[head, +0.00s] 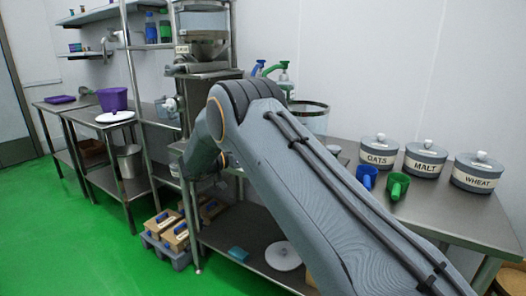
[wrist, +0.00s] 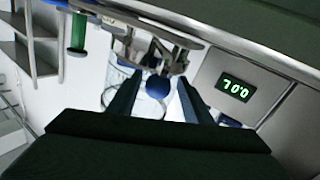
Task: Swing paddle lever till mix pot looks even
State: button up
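In the wrist view, a round blue knob (wrist: 158,88), apparently the paddle lever's end, shows between the two dark fingers of my gripper (wrist: 158,79). The fingers are apart, with a gap on each side of the knob. Metal brackets sit just beyond it. A clear round vessel (wrist: 118,80), apparently the mix pot, stands behind the knob; its contents cannot be made out. In the head view, a clear pot with a dark rim (head: 309,109) shows partly behind my arm. My gripper is hidden there by my own arm.
A panel with a green digit display (wrist: 235,89) is right of the knob in the wrist view. In the head view, canisters marked OATS (head: 379,158), MALT (head: 425,166) and WHEAT (head: 477,182) stand right, near a blue scoop (head: 367,176) and green scoop (head: 398,185).

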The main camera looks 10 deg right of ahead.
jog(key=b+v, duration=0.1)
jog(key=v, duration=0.7)
jog(key=shift+d, duration=0.15)
dwell(0.4)
